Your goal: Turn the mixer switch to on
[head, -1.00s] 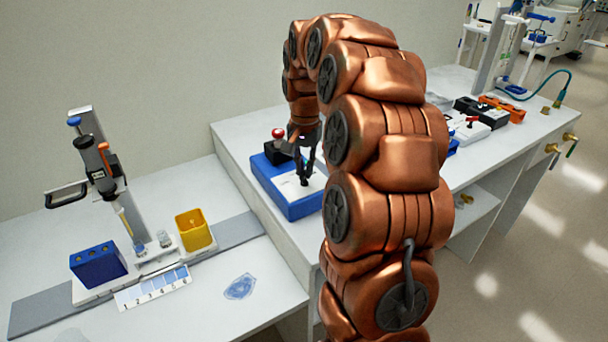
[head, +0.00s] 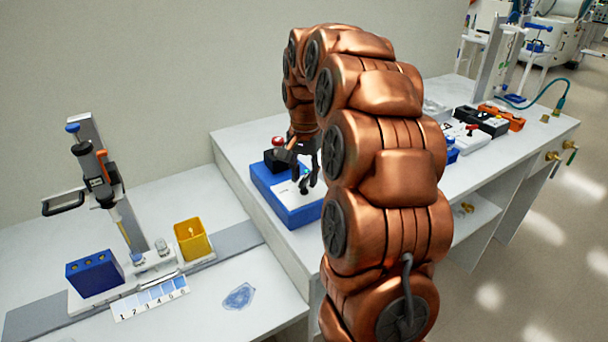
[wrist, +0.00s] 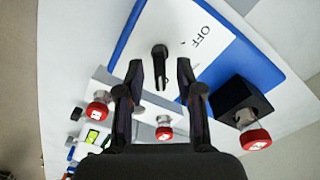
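The switch is a dark lever knob (wrist: 160,62) on a white panel (wrist: 183,22) of a blue box (head: 284,212). The word OFF is printed on the panel beside the knob in the wrist view; no ON mark is visible. My gripper (wrist: 160,70) is open, with one finger on each side of the knob in the picture. Gaps show between knob and fingers, and I see no contact. In the head view my gripper (head: 307,170) is low over the panel. The knob is small there and partly hard to tell from the fingers.
A red button (wrist: 256,139) on a black block (wrist: 240,98) stands close beside my gripper on the blue box. More devices with red knobs (head: 472,128) stand farther along the bench. A pipette stand (head: 100,175) and yellow cup (head: 192,238) are on the lower left table.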

